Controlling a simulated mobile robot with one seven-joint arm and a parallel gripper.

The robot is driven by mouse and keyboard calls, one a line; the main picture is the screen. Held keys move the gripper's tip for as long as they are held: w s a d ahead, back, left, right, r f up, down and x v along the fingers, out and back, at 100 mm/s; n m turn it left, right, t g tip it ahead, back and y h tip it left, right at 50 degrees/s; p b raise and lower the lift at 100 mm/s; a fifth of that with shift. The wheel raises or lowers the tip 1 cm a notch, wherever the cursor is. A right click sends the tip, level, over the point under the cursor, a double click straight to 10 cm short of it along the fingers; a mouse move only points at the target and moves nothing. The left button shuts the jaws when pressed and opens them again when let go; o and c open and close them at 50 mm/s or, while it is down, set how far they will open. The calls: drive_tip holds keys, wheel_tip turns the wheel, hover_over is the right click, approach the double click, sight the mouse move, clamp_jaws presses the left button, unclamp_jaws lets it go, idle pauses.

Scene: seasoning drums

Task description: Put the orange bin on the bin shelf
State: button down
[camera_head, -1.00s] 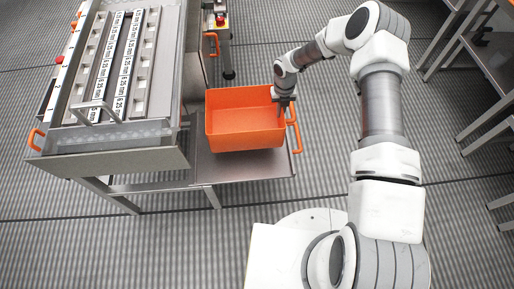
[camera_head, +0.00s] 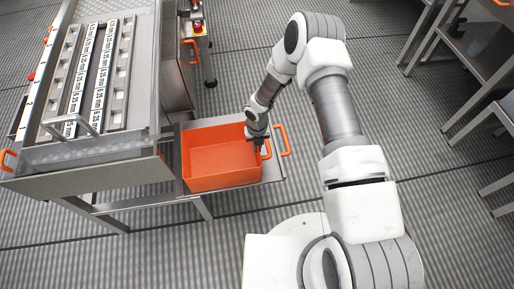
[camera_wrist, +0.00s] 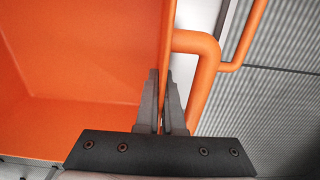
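The orange bin (camera_head: 222,160) is an open box, upright over a grey metal shelf (camera_head: 272,170) at the side of the machine. It is near the shelf's front edge; I cannot tell whether its underside rests fully on the shelf. My gripper (camera_head: 260,146) is at the bin's right side. In the wrist view the fingers (camera_wrist: 163,103) point at the bin's right wall, one on each side of it, closed on the thin wall. The bin's inside (camera_wrist: 80,60) fills the left of that view and looks empty.
An orange tube handle (camera_head: 284,140) stands just right of the bin, and orange tubing (camera_wrist: 203,70) passes close to the fingers in the wrist view. The machine (camera_head: 90,180) borders the left. Metal tables (camera_head: 480,70) stand at the far right. Floor between is clear.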

drive_tip(key=shift+f, duration=0.15)
drive_tip(key=c, duration=1)
unclamp_jaws()
drive_tip(key=shift+c, duration=0.2)
wheel_tip(320, 180, up, 13)
drive_tip(key=p, duration=0.3)
drive_tip(key=shift+f+p, duration=0.2)
drive_tip(key=shift+p, duration=0.1)
